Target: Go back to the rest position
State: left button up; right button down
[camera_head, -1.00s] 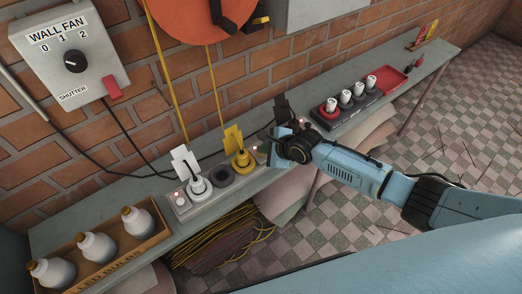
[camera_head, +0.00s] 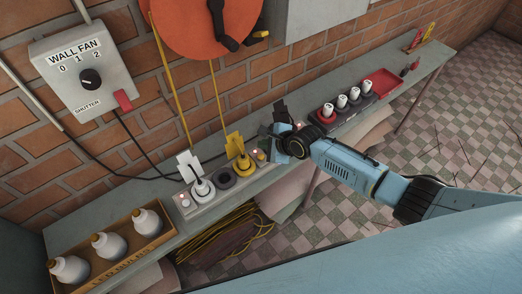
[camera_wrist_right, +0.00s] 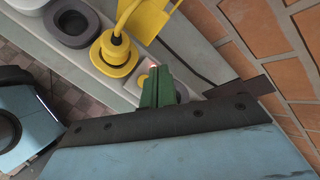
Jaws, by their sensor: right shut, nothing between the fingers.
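My right gripper (camera_head: 270,137) is over the long grey shelf (camera_head: 150,212), at the right end of a socket strip. In the right wrist view its green fingertips (camera_wrist_right: 157,84) are together with nothing between them, close to a small lit button at the strip's end. A yellow plug (camera_head: 241,161) with a yellow tag stands in the strip just left of the gripper. A white plug (camera_head: 202,188) stands further left, with an empty dark socket (camera_head: 224,178) between the two. My left gripper does not show.
A box of bulbs (camera_head: 158,241) stands at the shelf's left end. Right of the gripper are a rack of white-topped items (camera_head: 341,101) and a red tray (camera_head: 384,83). A wall fan switch box (camera_head: 85,72) and orange reel (camera_head: 200,20) are on the brick wall. Yellow cable lies below.

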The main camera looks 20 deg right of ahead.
jog(key=shift+r+p, duration=0.55)
jog(key=shift+r, duration=0.25)
